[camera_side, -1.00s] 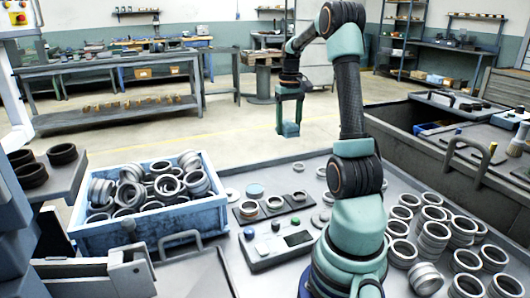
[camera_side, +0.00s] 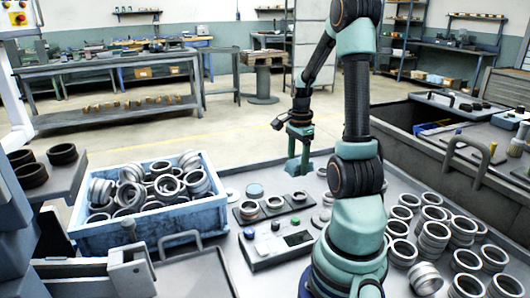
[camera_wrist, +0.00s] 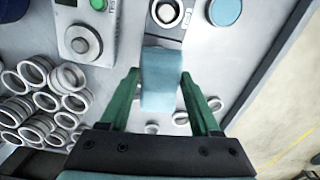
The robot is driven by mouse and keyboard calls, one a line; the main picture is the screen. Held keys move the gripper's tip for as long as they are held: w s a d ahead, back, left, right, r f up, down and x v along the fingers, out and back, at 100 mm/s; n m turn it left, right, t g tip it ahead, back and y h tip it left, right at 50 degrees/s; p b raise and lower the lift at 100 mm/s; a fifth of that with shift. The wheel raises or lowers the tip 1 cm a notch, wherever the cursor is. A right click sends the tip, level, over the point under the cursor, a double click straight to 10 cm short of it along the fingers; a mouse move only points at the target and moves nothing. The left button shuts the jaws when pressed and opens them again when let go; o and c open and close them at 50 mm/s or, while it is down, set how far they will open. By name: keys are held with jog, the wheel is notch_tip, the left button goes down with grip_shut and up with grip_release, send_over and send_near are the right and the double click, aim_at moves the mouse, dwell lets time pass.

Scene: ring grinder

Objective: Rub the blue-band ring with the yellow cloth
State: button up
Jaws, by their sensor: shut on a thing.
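My gripper (camera_side: 300,165) hangs low over the table, behind the row of small dark plates. In the wrist view my gripper (camera_wrist: 160,76) has its green fingers on either side of a light-blue block (camera_wrist: 161,92) and is shut on it. No yellow cloth can be made out; the held piece looks blue. A ring (camera_wrist: 166,12) lies on a dark plate just past the block. In the side view, rings (camera_side: 249,208) sit on the dark plates. I cannot tell which ring has a blue band.
A control box (camera_side: 277,249) with buttons stands in front of the plates. A blue crate (camera_side: 150,230) full of rings is at left. Several loose and stacked rings (camera_side: 435,236) cover the right side. A flat blue disc (camera_wrist: 225,11) lies beside the plate.

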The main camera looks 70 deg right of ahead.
jog(key=shift+s+a+f+m, duration=0.25)
jog(key=shift+a+f+m, duration=0.2)
jog(key=shift+m, duration=0.35)
send_over(304, 197)
jog(key=w+a, duration=0.2)
jog(key=shift+f, duration=3.35)
jog(key=shift+s+d+f, duration=0.3)
jog(key=shift+d+f, duration=0.15)
jog(key=shift+f, duration=0.15)
jog(key=shift+c, duration=0.5)
jog(key=shift+s+d, duration=0.65)
jog(key=shift+w+a, duration=0.9)
jog(key=shift+s+d, duration=0.85)
jog(key=shift+s, duration=0.05)
jog(key=shift+w+a, duration=1)
jog(key=shift+r, duration=4.05)
